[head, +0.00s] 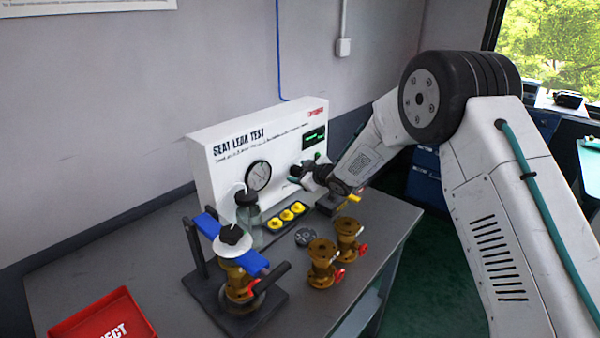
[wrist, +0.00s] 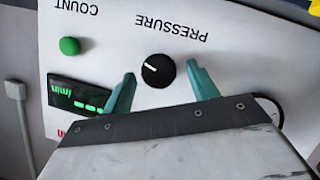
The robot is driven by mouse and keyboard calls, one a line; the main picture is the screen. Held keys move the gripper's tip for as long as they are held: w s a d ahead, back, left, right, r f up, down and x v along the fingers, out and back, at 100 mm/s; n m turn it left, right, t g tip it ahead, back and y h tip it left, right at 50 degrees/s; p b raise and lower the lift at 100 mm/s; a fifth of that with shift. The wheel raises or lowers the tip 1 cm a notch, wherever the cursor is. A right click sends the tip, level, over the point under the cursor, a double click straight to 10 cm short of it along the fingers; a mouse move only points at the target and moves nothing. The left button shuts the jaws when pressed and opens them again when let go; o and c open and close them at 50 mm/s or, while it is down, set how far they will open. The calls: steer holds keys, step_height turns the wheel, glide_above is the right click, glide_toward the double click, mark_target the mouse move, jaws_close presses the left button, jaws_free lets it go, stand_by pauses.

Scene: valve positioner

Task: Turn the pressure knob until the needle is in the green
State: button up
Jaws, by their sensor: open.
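The black pressure knob (wrist: 158,70) sits on the white panel below the upside-down word PRESSURE in the wrist view. It carries a pale pointer line. My gripper (wrist: 163,77) is open, with one teal finger on each side of the knob and visible gaps between. Whether the fingertips reach the knob's depth I cannot tell. In the head view my gripper (head: 304,175) is at the right part of the seat leak test panel (head: 225,175) and hides the knob. The round gauge (head: 258,176) is on the panel left of my gripper; its needle is too small to read against any green zone.
A green button (wrist: 69,46) and a lit display (wrist: 78,97) are beside the knob. Below the panel stand a yellow-capped tray (head: 268,229), brass valves (head: 323,262), a clamped valve fixture (head: 238,285) and a red reject tray (head: 103,318).

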steer(key=shift+w+a+f, duration=0.1)
steer(key=shift+w, duration=0.05)
steer(key=c, duration=1)
steer(key=shift+m, duration=0.3)
steer(key=m+g, duration=0.1)
steer(key=m+g+y, duration=0.1)
steer(key=m, duration=0.1)
steer(key=shift+w+d, duration=0.2)
steer(key=m+g+y, duration=0.1)
steer(key=m, duration=0.1)
steer(key=m+g+y, duration=0.1)
steer(key=m, duration=0.1)
steer(key=shift+w+d+m, duration=0.15)
steer(key=shift+m, duration=0.15)
steer(key=shift+g+y, duration=0.3)
steer(key=shift+y, duration=0.1)
